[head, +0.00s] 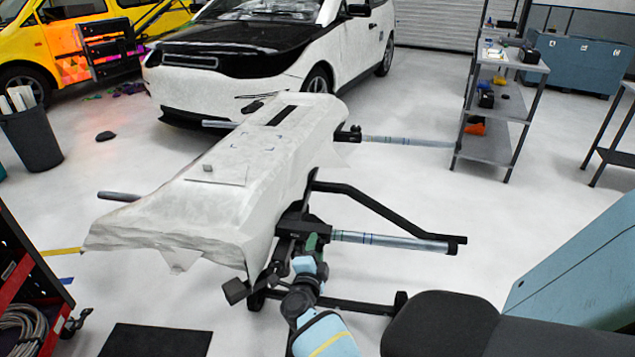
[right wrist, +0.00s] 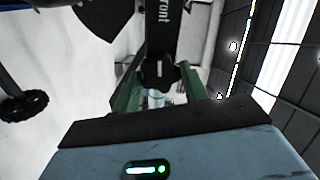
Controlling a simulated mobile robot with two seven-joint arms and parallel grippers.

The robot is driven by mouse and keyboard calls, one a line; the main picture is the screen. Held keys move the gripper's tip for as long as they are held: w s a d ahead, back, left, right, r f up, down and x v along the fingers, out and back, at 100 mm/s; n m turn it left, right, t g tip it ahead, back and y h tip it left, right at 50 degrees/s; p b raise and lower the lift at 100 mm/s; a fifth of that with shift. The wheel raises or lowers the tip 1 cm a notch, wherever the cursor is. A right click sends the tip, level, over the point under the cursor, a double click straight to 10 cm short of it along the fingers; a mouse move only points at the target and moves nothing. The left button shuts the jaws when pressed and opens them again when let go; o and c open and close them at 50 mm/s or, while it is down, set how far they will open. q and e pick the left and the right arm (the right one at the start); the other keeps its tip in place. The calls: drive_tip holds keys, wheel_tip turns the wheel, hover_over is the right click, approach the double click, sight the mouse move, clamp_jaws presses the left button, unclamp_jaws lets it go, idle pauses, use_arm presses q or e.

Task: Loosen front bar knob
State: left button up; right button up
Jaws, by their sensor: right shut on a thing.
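The front bar knob (right wrist: 158,76) is a black lobed knob in the right wrist view, below a dark bracket marked "Front" (right wrist: 163,18). My right gripper (right wrist: 158,84) has its two green fingers on either side of the knob and is shut on it. In the head view my right gripper (head: 312,243) is at the near end of the wrapped stand, beside the silver front bar (head: 390,240). The knob is hidden there by the gripper and the black bracket. My left gripper is in neither view.
A white-wrapped panel (head: 225,180) lies on the black stand. A bent black rail (head: 375,204) runs just behind the front bar. A shelf rack (head: 490,147) stands at the right, a dark cushioned seat (head: 440,325) is close at the lower right. Floor beyond the bar is clear.

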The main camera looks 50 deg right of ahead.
drive_tip(key=n+p, duration=0.4)
drive_tip(key=n, duration=0.9)
drive_tip(key=shift+r+n+p, duration=0.1)
drive_tip(key=shift+n+p, duration=0.2)
drive_tip(key=shift+p, duration=0.1)
drive_tip(key=shift+w, duration=0.1)
drive_tip(key=o, duration=1)
drive_tip(key=p+v, duration=0.1)
drive_tip(key=v, duration=0.6)
drive_tip(key=shift+s+a, duration=0.25)
drive_tip(key=shift+a, duration=0.1)
